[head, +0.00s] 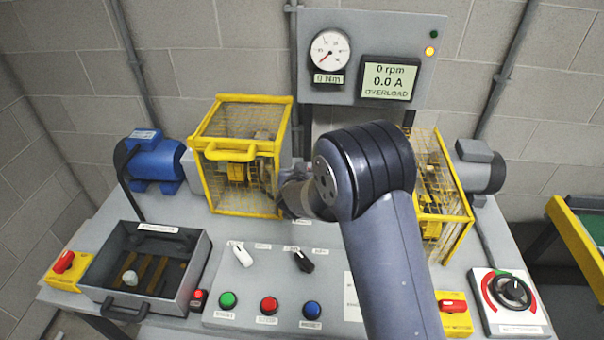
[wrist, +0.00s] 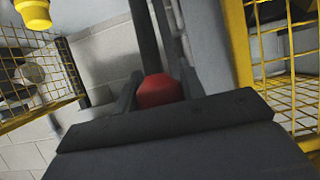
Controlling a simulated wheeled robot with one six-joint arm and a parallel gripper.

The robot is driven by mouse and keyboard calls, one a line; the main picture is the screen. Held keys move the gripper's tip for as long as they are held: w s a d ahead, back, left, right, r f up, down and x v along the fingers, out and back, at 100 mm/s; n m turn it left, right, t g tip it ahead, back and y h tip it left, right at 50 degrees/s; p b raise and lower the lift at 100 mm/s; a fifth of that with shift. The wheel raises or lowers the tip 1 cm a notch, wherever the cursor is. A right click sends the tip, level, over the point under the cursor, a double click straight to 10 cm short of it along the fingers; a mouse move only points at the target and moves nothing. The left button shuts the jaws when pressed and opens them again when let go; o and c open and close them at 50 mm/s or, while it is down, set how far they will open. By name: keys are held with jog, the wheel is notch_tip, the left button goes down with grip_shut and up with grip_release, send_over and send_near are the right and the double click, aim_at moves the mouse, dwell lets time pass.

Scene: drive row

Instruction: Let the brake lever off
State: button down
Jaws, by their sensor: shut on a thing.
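In the wrist view my gripper (wrist: 160,94) is shut on the red knob (wrist: 159,91) of the brake lever, with one dark finger on each side of it. The lever's dark shaft (wrist: 144,38) runs up from the knob in that picture. In the head view my own arm covers the gripper and most of the space between the two yellow cages, so the knob is hidden there. The lever's angle cannot be told.
A yellow mesh cage (head: 228,99) stands left, another (head: 432,150) right, both close to my arm. The display (head: 391,78) reads 0 rpm, 0.0 A, OVERLOAD. In front are a control panel (head: 228,262) and a grey tray (head: 200,262).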

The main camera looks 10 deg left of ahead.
jog(key=shift+w+f+p, duration=0.1)
jog(key=shift+w+p, duration=0.55)
jog(key=shift+w, duration=0.95)
jog(key=shift+f, duration=0.15)
jog(key=c, duration=1.3)
grip_release()
jog(key=shift+o, duration=0.7)
jog(key=shift+w+f, duration=0.1)
jog(key=shift+o, duration=1.3)
jog(key=shift+r, duration=0.2)
jog(key=shift+a, duration=0.1)
jog(key=b+v, duration=0.1)
jog(key=v, duration=0.9)
jog(key=shift+s+b, duration=0.35)
jog(key=shift+s, duration=0.05)
